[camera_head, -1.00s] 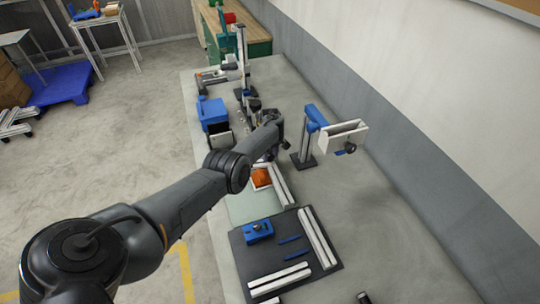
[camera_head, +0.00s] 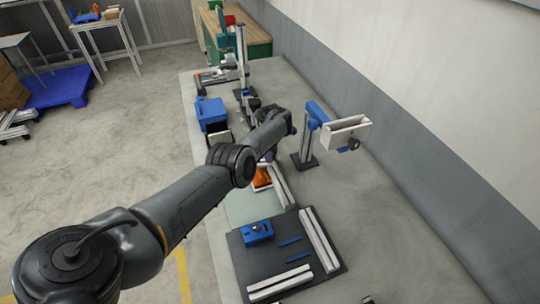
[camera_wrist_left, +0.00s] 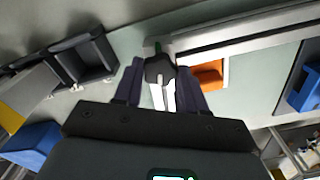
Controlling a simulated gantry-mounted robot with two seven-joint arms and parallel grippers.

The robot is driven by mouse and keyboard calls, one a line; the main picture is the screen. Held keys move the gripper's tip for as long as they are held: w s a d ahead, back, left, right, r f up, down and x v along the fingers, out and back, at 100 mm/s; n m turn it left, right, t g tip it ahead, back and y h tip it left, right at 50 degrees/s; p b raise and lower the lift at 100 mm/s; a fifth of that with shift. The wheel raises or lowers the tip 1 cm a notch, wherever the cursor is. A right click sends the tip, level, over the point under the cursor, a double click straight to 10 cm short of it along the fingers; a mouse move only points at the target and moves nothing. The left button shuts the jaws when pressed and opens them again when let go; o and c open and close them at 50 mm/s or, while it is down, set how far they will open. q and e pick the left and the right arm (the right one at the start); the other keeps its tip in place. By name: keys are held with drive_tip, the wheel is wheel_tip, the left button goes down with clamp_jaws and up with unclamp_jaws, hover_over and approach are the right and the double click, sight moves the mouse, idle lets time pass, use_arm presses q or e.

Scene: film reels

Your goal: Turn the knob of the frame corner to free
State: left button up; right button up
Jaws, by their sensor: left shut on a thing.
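The frame corner (camera_head: 282,188) is a pair of pale profiles around an orange block (camera_head: 262,178), on a pale green mat. It also shows in the left wrist view (camera_wrist_left: 250,40), with the orange block (camera_wrist_left: 208,77) inside its angle. My left gripper (camera_wrist_left: 160,72) is shut on the dark knob (camera_wrist_left: 159,68), which sits between its fingers at the corner's end. A small green mark shows at the knob's far side. The knob's setting cannot be read. In the head view my left wrist hides the fingertips and the knob. My right gripper is out of view.
A blue bin (camera_head: 211,113) stands beyond the corner on the left. A blue-topped stand (camera_head: 317,112) holding a white box (camera_head: 346,133) rises to the right. A dark mat (camera_head: 250,280) with profiles and a blue block (camera_head: 256,231) lies nearer. The right bench side is clear.

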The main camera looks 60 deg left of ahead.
use_arm(q)
drive_tip(key=shift+f+n, duration=0.1)
drive_tip(key=shift+n, duration=0.5)
drive_tip(key=o, duration=1.1)
drive_tip(key=shift+c, duration=0.2)
wheel_tip(320, 180, up, 11)
drive_tip(key=p, duration=0.2)
drive_tip(key=shift+p, duration=0.4)
